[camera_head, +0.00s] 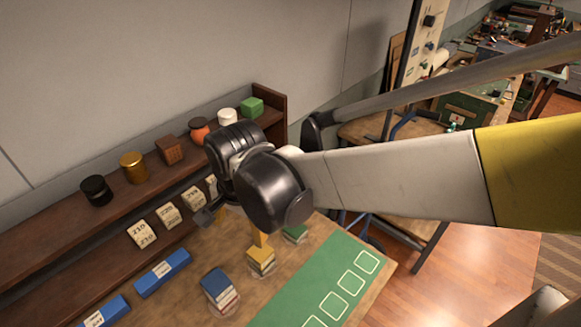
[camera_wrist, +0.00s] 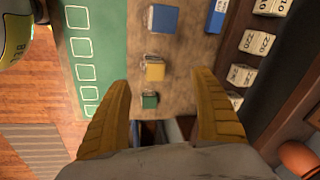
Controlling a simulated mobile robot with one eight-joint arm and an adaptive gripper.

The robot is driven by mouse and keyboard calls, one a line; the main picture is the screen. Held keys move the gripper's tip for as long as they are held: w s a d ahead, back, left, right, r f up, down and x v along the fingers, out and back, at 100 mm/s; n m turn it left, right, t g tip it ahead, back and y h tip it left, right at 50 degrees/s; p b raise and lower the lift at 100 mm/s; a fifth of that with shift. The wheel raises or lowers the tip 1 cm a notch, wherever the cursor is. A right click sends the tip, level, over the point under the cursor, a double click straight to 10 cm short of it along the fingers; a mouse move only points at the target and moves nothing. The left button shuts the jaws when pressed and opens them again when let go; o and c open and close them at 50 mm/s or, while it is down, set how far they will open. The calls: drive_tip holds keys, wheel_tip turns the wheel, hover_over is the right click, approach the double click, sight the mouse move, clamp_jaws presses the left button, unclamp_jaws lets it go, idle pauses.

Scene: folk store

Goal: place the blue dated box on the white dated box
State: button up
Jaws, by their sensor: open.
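Two long blue boxes with white labels lie on the wooden table in the head view, one nearer the middle (camera_head: 162,273) and one at the lower left (camera_head: 105,312). Part of a blue box (camera_wrist: 215,18) shows at the top of the wrist view. Several white boxes with printed numbers stand in a row on the lower shelf, such as one at the left (camera_head: 142,234); one reads 220 in the wrist view (camera_wrist: 257,43). I cannot tell which is the dated pair. My gripper (camera_wrist: 163,95) is open and empty above the table.
Stacks topped blue (camera_head: 217,280), yellow (camera_head: 260,255) and green (camera_head: 295,232) stand beside a green mat (camera_head: 305,290) with white outlined squares. The upper shelf (camera_head: 65,215) holds jars, a wooden box (camera_head: 171,150) and a green block (camera_head: 252,107).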

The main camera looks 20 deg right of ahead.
drive_tip(key=s+d+r+n+t, duration=0.2)
drive_tip(key=s+d+r+n, duration=0.1)
drive_tip(key=d, duration=0.5)
drive_tip(key=s+d+r+n+t, duration=0.3)
drive_tip(key=d+n, duration=0.2)
drive_tip(key=d, duration=0.3)
drive_tip(key=shift+s+d+r+h, duration=0.25)
drive_tip(key=shift+s+d+h, duration=0.05)
drive_tip(key=shift+d+h, duration=0.1)
